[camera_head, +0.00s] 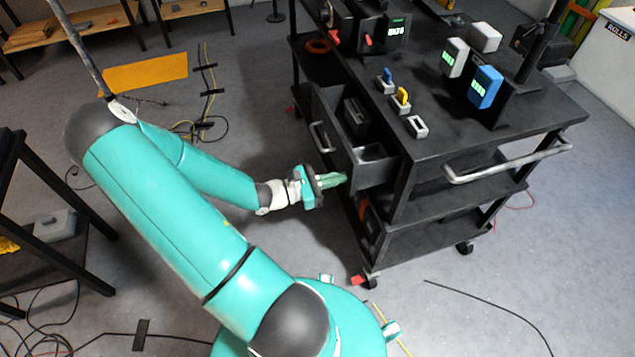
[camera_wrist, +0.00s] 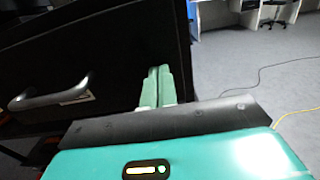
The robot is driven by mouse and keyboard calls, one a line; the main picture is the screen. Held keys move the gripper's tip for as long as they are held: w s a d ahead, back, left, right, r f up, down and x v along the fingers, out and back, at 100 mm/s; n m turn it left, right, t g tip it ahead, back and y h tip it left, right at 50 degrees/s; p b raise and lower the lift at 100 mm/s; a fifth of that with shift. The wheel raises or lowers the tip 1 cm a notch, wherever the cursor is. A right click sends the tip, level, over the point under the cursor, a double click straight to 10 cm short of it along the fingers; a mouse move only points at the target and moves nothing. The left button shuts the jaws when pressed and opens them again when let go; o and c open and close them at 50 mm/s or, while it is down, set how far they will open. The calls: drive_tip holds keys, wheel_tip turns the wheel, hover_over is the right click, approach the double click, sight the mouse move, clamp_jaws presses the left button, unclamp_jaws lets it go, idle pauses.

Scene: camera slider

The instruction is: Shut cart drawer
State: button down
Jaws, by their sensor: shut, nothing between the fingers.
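The black cart (camera_head: 470,130) stands at the right in the head view. Its drawer (camera_head: 350,140) under the top is pulled out to the left, with compartments inside showing. The drawer has a grey bar handle (camera_head: 321,137) on its front, which also shows at the left in the wrist view (camera_wrist: 55,97). My gripper (camera_head: 335,180) is shut and empty, with green fingers at the near end of the drawer front. In the wrist view the shut fingers (camera_wrist: 157,88) point at the dark drawer front, right of the handle. I cannot tell whether they touch it.
The cart top carries small devices, including a blue one (camera_head: 486,86), and a push bar (camera_head: 508,162) at its near end. A black table (camera_head: 30,220) stands at left. Cables (camera_head: 205,95) and a yellow-orange board (camera_head: 145,72) lie on the floor. Floor left of the drawer is mostly clear.

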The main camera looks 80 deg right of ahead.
sight(374, 169)
drive_tip(key=x, duration=1.1)
drive_tip(key=shift+s+d, duration=0.15)
drive_tip(key=shift+s, duration=0.25)
drive_tip(key=shift+w, duration=0.2)
drive_tip(key=shift+w+a, duration=0.2)
drive_tip(key=shift+w, duration=0.1)
drive_tip(key=v, duration=1.3)
drive_tip(key=shift+a, duration=0.1)
drive_tip(key=shift+w, duration=0.1)
